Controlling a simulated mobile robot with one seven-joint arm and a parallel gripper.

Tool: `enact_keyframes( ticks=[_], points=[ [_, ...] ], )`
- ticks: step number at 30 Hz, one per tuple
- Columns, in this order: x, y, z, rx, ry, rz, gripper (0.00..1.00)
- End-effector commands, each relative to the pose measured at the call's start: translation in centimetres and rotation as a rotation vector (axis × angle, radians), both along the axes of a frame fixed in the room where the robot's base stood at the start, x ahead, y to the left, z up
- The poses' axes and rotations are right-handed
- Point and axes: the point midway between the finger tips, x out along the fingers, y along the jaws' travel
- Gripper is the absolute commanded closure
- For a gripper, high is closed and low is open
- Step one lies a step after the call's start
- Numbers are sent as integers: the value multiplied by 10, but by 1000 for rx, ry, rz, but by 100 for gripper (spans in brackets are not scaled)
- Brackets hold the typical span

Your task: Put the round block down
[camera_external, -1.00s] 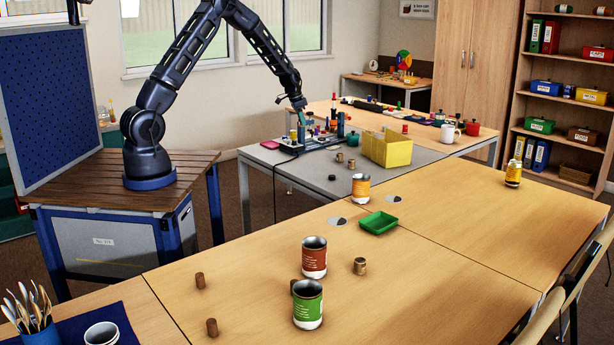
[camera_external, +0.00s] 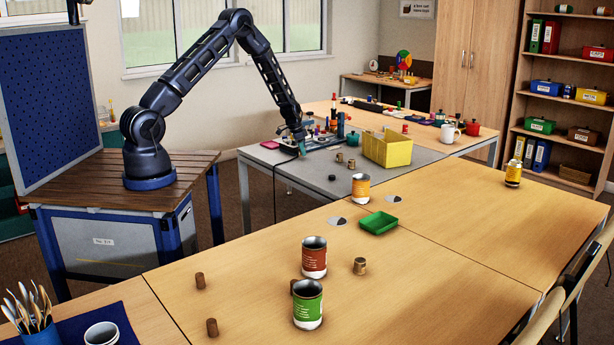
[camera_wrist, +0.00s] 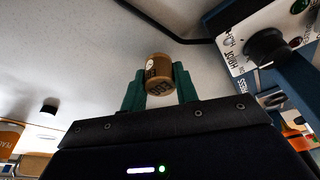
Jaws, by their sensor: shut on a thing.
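The round block (camera_wrist: 158,72), a small tan-brown cylinder with dark lettering, is between the green fingers of my gripper (camera_wrist: 158,84) in the wrist view. The fingers are shut on its sides. In the external view my gripper (camera_external: 302,150) points down, low over the grey table (camera_external: 300,180) near its left part; the block is too small to make out there. Whether the block touches the tabletop I cannot tell.
A control box with a knob (camera_wrist: 268,48) and a dark cable (camera_wrist: 160,22) are close to my gripper. A yellow box (camera_external: 388,149) and small cylinders (camera_external: 351,163) stand to the right. A dark disc (camera_external: 332,177) lies nearer the front. Grey surface between them is bare.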

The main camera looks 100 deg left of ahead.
Motion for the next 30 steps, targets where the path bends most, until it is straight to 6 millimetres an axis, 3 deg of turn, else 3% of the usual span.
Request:
enact_keyframes(
  ticks=[4,15,16,19,30],
  points=[
    [0,0,-16,0,0,1,92],
    [0,0,-20,0,0,1,92],
    [0,0,-20,0,-1,0,68],
    [0,0,-19,0,-1,0,49],
    [0,0,-15,1,-1,0,49]
  ],
)
